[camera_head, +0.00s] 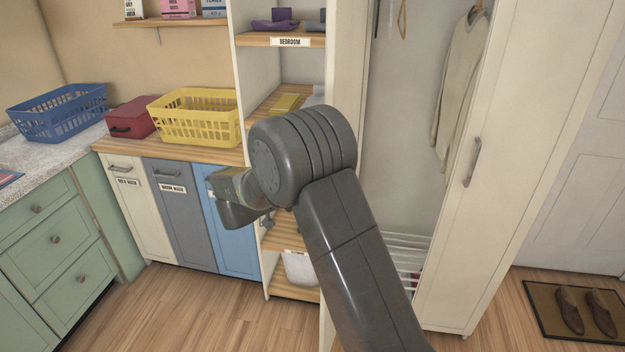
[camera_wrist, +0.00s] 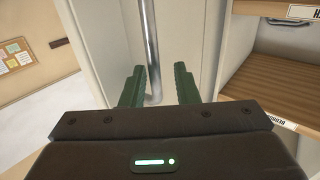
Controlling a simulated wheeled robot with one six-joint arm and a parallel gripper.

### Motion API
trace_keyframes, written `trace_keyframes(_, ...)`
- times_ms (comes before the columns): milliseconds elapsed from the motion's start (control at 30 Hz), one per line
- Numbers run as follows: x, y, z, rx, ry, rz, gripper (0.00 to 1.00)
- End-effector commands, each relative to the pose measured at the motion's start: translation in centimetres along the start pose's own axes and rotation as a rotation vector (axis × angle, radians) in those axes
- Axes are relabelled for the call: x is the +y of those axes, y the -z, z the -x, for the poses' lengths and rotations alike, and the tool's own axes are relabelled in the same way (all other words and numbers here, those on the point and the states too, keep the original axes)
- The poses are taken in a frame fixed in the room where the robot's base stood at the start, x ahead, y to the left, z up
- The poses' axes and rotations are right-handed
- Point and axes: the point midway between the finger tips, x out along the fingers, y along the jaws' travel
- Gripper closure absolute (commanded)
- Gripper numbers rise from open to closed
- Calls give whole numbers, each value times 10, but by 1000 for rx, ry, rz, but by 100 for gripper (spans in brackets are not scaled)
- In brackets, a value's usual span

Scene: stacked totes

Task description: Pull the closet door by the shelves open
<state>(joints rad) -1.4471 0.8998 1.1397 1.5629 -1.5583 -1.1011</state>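The closet stands right of the shelves, and its inside shows in the head view. A cream door panel (camera_head: 347,65) by the shelves stands swung out, seen almost edge-on and partly behind my arm. In the wrist view, a cream panel (camera_wrist: 106,45) carries a vertical metal handle (camera_wrist: 151,45). My gripper (camera_wrist: 159,72) is open, with its green fingers on either side of the handle's lower part in the picture. I cannot tell whether they touch it. In the head view my wrist hides the handle and fingertips.
A second cream closet door (camera_head: 510,130) with its own handle (camera_head: 471,162) stands at the right. A sweater (camera_head: 458,90) hangs inside. The shelf unit (camera_head: 283,41) is left of the closet. Shoes sit on a mat (camera_head: 545,318) at far right. Floor in front is clear.

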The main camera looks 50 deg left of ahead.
Motion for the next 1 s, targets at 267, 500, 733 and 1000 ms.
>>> trace_keyframes(267, -1, -3, 60, 1, 4, -2, 72)
trace_keyframes(500, -1, -1, 107, 1, 2, -3, 72)
trace_keyframes(733, 0, 0, 126, 1, -1, -1, 72)
trace_keyframes(1000, 0, 0, 127, 1, -2, -1, 72)
